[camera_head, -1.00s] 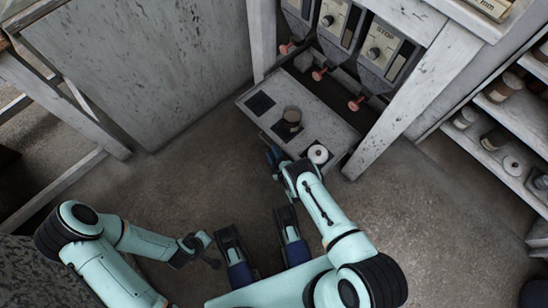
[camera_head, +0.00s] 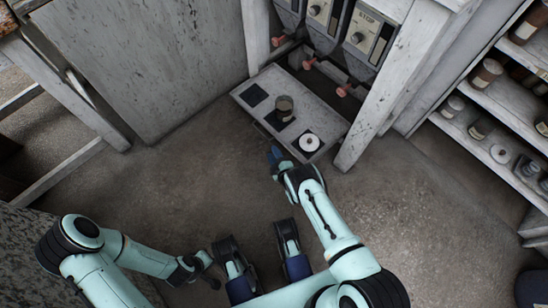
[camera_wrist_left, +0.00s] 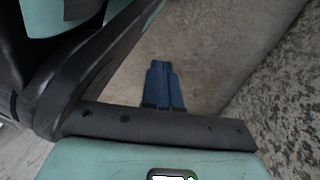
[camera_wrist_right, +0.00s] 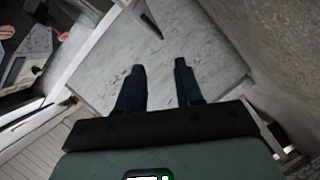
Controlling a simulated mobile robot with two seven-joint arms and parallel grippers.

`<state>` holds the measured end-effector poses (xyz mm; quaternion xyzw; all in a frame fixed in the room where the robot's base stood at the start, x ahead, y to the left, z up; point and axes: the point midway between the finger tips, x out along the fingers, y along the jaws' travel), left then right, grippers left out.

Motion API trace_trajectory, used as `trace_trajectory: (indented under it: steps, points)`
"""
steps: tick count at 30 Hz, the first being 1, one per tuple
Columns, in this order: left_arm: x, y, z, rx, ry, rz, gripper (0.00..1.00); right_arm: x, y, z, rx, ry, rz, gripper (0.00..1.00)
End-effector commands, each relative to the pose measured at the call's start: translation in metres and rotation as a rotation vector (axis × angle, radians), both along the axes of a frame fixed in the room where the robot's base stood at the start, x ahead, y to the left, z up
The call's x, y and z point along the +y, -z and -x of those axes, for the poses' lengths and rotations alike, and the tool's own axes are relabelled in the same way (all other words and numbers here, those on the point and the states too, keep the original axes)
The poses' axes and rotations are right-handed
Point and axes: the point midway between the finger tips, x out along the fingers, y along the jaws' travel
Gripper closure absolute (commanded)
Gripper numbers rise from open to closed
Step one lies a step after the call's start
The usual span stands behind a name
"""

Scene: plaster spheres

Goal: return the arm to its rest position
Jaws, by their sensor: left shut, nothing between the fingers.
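My right arm reaches forward in the head view, and its gripper (camera_head: 275,158) is just off the front edge of a pale tray (camera_head: 318,120). In the right wrist view this gripper (camera_wrist_right: 158,80) is open, with two blue fingers apart and nothing between them. My left arm is folded low at the left of the head view; its fingers are hard to make out there. In the left wrist view the left gripper (camera_wrist_left: 163,85) is shut and empty, its blue fingers together above the bare floor.
The tray bears a brownish cup (camera_head: 284,108), a white disc (camera_head: 309,142) and dark squares. Grey dispensers with red knobs (camera_head: 344,90) stand behind it. A shelf of jars (camera_head: 487,75) is at the right. A large grey panel (camera_head: 140,60) stands at the left. The floor between is clear.

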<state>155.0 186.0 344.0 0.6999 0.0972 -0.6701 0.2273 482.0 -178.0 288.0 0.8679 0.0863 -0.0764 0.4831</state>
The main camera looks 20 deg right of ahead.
Motion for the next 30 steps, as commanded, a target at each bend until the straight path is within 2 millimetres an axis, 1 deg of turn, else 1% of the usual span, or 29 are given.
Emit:
trace_trajectory:
  steps: [20, 23, 26, 29, 30]
  points:
    - [0.0, 0.001, 0.001, 0.005, 0.0, 0.0, 1.0, 0.0, -0.001, -0.002, 0.0, 0.0, 0.0, 0.64]
    - [0.0, -0.002, 0.003, 0.006, 0.001, 0.002, 1.0, -0.003, -0.002, 0.001, 0.015, 0.01, -0.009, 0.64]
    - [-0.004, -0.019, 0.008, 0.013, 0.007, 0.01, 1.0, -0.016, -0.011, 0.014, 0.092, 0.063, -0.061, 0.64]
    - [-0.011, -0.054, 0.017, 0.027, 0.02, 0.027, 1.0, -0.037, -0.031, 0.046, 0.249, 0.177, -0.179, 0.64]
    - [-0.014, -0.071, 0.021, 0.033, 0.027, 0.036, 1.0, -0.043, -0.042, 0.063, 0.327, 0.235, -0.244, 0.64]
